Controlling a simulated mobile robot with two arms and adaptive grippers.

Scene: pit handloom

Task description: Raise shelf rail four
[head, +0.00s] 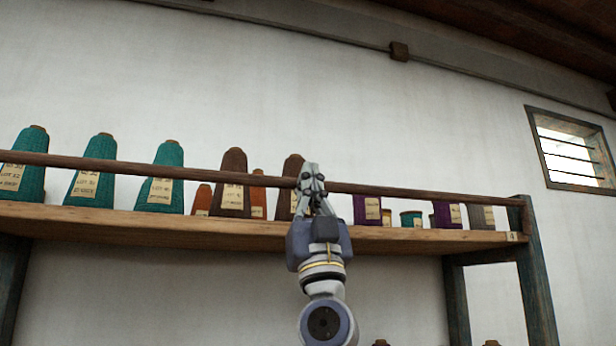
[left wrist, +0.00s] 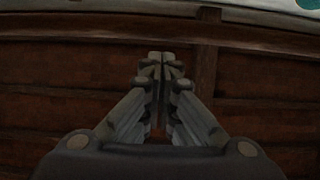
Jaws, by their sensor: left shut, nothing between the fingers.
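The rail (head: 420,192) is a long brown wooden bar running across the front of the cones, above the shelf board (head: 120,222). A small tag (head: 512,237) that seems to read 4 sits at the board's right end. My left gripper (head: 311,172) points up in front of the rail, its fingers covering a short stretch of it. I cannot tell whether they touch it. In the left wrist view the gripper (left wrist: 160,62) is shut with nothing between its fingertips. My right gripper is not in view.
Several teal cones (head: 92,170), brown cones (head: 234,182) and purple cones (head: 366,209) stand behind the rail. A blue-grey post (head: 535,275) bounds the shelf on the right. A barred window (head: 572,150) is in the white wall. Dark wood fills the left wrist view's background.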

